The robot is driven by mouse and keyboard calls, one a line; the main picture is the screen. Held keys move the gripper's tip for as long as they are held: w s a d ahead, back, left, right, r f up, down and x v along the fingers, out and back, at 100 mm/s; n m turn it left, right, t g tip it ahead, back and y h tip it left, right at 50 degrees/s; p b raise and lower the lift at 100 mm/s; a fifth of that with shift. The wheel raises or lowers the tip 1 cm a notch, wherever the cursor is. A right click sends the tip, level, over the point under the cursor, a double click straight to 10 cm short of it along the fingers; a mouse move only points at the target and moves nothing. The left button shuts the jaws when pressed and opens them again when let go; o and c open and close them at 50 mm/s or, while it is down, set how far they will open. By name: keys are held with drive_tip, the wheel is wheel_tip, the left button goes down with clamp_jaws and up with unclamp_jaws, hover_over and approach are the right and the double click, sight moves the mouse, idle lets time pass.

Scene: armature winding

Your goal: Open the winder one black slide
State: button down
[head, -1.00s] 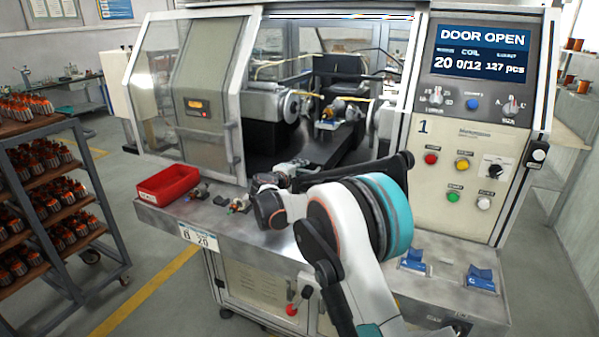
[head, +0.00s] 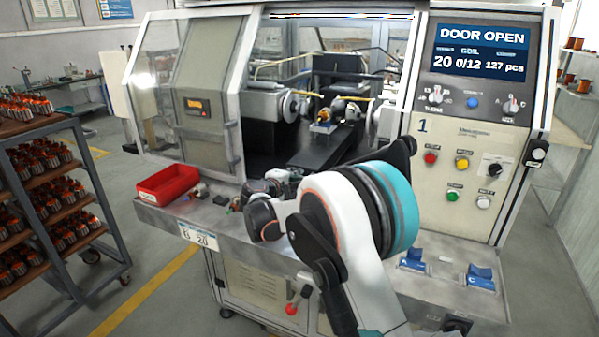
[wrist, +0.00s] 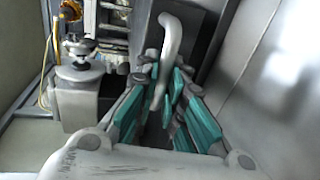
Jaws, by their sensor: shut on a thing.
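Winder one (head: 465,180) carries a "1" on its panel, and its screen (head: 482,52) reads DOOR OPEN. Inside it is a dark, slide-like bed (head: 318,152); I cannot tell whether this is the black slide. In the wrist view, my gripper (wrist: 165,88) has its teal-padded fingers on both sides of a pale grey curved handle (wrist: 172,38) and is shut on it. In the head view, my arm hides most of the gripper and the handle, at the machine's front opening.
A red bin (head: 168,186) and small parts lie on the front ledge, left of my arm. Blue switches (head: 481,277) sit on the ledge at right. A rack of armatures (head: 60,200) stands at left. A grey metal wall (wrist: 270,80) is close on the wrist view's right.

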drive_tip(key=f+v, duration=0.3)
drive_tip(key=v, duration=1.3)
drive_tip(key=s+a+f+b+v, duration=0.1)
drive_tip(key=f+v, duration=0.3)
drive_tip(key=v, duration=1.3)
drive_tip(key=shift+s+r, duration=0.15)
drive_tip(key=shift+s, duration=0.05)
drive_tip(key=c, duration=1.7)
unclamp_jaws()
drive_tip(key=v, duration=1.2)
